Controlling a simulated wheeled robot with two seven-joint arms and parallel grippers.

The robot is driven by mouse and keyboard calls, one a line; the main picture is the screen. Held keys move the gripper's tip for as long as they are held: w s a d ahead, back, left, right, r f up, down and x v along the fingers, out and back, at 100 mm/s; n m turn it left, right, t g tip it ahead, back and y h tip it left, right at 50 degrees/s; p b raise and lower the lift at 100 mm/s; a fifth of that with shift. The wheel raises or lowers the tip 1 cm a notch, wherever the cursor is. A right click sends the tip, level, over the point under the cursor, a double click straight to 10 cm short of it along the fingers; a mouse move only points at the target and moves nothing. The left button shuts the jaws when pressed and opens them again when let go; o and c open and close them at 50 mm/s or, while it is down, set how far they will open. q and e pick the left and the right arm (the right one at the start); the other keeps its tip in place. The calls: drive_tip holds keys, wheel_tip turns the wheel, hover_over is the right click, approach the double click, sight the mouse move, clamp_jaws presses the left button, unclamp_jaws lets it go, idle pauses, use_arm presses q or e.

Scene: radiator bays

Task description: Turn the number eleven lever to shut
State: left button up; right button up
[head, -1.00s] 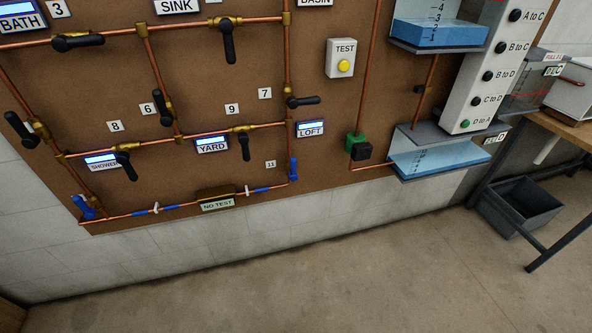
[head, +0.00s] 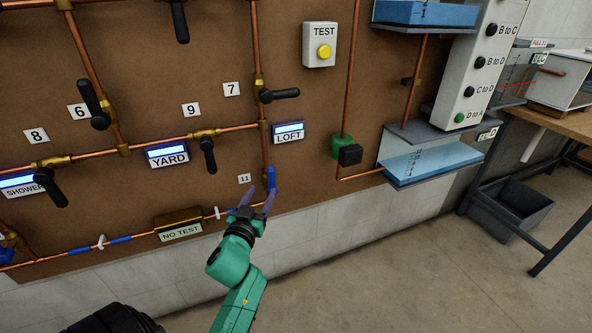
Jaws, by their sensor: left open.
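The number eleven lever (head: 271,178) is a small blue handle by the lower end of a vertical copper pipe. It points up, roughly in line with that pipe. The white "11" label (head: 244,178) is on the board just to its left. My left gripper (head: 260,193) reaches up from below on a green arm, with its fingers open. The fingertips are just below and left of the lever, and the right finger overlaps its lower part in the picture. I cannot tell whether they touch. The lever's lower end is partly hidden. My right gripper is not in view.
The LOFT display (head: 289,132) and a black lever (head: 279,95) are above. A green and black fitting (head: 347,152) is to the right. The floor in front is clear.

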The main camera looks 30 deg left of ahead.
sight(272, 181)
use_arm(q)
drive_tip(key=b+x, duration=0.1)
drive_tip(key=x, duration=1.2)
drive_tip(key=shift+w, duration=0.25)
clamp_jaws()
idle(0.5)
